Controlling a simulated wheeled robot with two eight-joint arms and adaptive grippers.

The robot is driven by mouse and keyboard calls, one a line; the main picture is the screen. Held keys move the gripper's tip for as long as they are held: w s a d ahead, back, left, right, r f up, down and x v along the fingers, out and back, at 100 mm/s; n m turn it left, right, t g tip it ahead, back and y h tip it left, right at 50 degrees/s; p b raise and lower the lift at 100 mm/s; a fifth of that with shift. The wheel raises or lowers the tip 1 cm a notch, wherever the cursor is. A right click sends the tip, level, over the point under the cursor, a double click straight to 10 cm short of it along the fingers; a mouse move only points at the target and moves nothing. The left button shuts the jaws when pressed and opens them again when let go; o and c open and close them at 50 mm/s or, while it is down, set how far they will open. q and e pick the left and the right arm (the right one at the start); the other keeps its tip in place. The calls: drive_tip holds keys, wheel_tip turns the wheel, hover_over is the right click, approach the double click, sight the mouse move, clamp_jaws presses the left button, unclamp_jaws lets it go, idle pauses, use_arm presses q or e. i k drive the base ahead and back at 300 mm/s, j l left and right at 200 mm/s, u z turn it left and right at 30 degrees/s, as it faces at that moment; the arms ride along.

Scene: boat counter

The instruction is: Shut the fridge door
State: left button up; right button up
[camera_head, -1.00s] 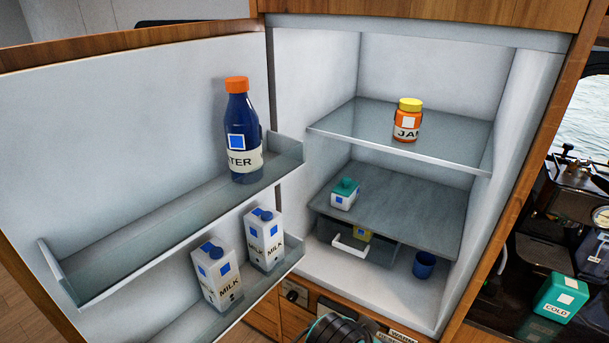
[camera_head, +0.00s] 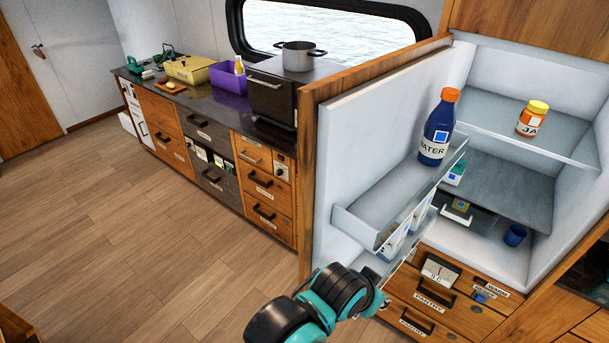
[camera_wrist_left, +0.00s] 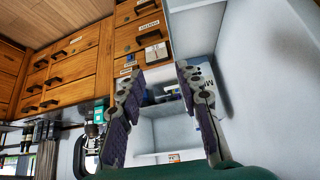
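The fridge door (camera_head: 370,130) stands wide open to the left of the fridge (camera_head: 500,65), its inner side with two shelves facing right. A blue water bottle (camera_head: 438,128) stands on the upper door shelf (camera_head: 375,215). Milk cartons (camera_head: 391,240) are partly hidden on the lower shelf. My left arm comes in at the bottom, below the door shelves; its fingers are mostly hidden in the head view. In the left wrist view my left gripper (camera_wrist_left: 157,72) is open and empty, with the pale door (camera_wrist_left: 265,80) close to its right. My right gripper is out of view.
Inside the fridge are a jam jar (camera_head: 532,118) and a blue cup (camera_head: 515,235). Pantry drawers (camera_head: 430,295) lie below. A counter with a pot (camera_head: 300,56) and purple bin (camera_head: 229,78) stands behind the door. The wooden floor (camera_head: 150,230) at left is clear.

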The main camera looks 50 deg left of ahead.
sight(360, 176)
drive_tip(key=k+j, duration=0.15)
drive_tip(key=j, duration=0.2)
drive_tip(key=k+j, duration=0.1)
drive_tip(key=j, duration=0.25)
drive_tip(key=k+j, duration=0.15)
drive_tip(key=j, duration=0.2)
drive_tip(key=i+j+z, duration=0.1)
drive_tip(key=j, duration=0.5)
drive_tip(key=i+j+z, duration=0.1)
drive_tip(key=j, duration=0.45)
